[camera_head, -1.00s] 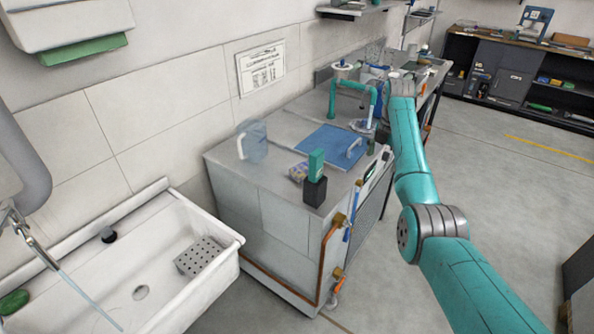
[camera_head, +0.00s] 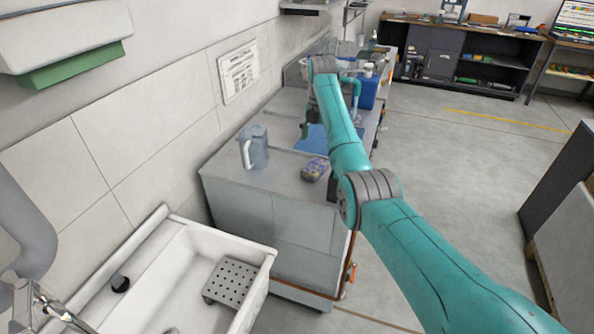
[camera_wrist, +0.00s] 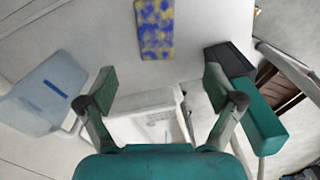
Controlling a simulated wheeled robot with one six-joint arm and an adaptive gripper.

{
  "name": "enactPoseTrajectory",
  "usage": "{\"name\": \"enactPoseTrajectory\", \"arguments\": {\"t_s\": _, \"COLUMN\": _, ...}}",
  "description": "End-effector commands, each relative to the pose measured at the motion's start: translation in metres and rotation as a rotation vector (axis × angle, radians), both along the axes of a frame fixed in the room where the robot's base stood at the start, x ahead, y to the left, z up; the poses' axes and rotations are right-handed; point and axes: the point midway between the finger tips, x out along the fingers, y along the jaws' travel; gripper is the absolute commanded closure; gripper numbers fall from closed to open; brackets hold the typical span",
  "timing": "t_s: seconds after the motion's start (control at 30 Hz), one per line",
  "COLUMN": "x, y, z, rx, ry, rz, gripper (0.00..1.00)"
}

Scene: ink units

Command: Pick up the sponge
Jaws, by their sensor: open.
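In the head view my arm reaches over the counter, and the gripper end is partly hidden behind the arm.
A translucent blue jug (camera_head: 254,148) stands on the counter left of the sponge; it also shows in the wrist view (camera_wrist: 45,92). A green block (camera_wrist: 258,116) and a dark box (camera_wrist: 232,62) stand close to my right finger. A white sink (camera_head: 262,262) is in front.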

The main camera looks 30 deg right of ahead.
Motion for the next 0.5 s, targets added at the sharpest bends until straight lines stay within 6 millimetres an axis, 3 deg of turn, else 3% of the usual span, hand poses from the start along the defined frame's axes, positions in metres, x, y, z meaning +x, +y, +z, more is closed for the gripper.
{"name": "enactPoseTrajectory", "arguments": {"t_s": 0.17, "x": 0.0, "y": 0.0, "z": -0.01, "rx": 0.001, "ry": 0.001, "rz": -0.001, "gripper": 0.08}}
{"name": "enactPoseTrajectory", "arguments": {"t_s": 0.5, "x": 0.0, "y": -0.001, "z": -0.054, "rx": 0.001, "ry": 0.001, "rz": 0.0, "gripper": 0.08}}
